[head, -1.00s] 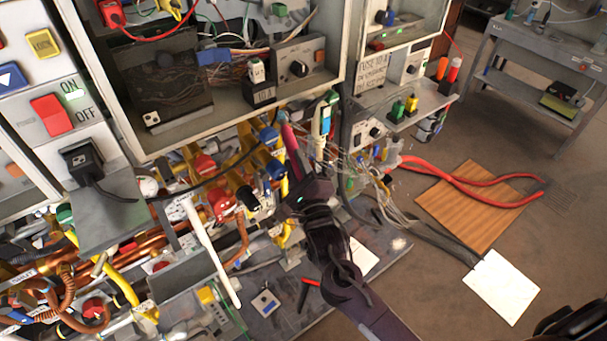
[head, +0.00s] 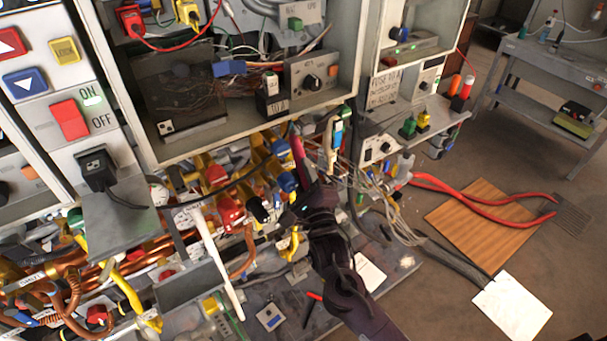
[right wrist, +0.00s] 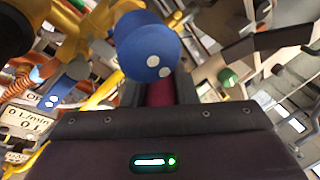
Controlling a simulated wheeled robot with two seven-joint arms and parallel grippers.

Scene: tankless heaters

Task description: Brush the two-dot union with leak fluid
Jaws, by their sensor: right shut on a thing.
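My right gripper (head: 308,188) is shut on a crimson stick-like handle (head: 298,150), which stands up from the jaws among the pipes. Its crimson part also shows between the fingers in the right wrist view (right wrist: 160,92). A blue cylinder with two white dots (right wrist: 146,42) is right in front of the jaws in that view and overlaps the crimson piece. I cannot tell whether they touch. In the head view a blue fitting (head: 286,181) lies just left of the gripper; its dots do not show. No brush tip or fluid is discernible. My left gripper is out of view.
Yellow and copper pipes with red and blue fittings (head: 229,210) crowd the left of the gripper. An open grey cabinet (head: 250,120) hangs above. Loose wires (head: 385,190) run to the right. A wooden board (head: 465,230) and a white sheet (head: 512,305) lie on the floor.

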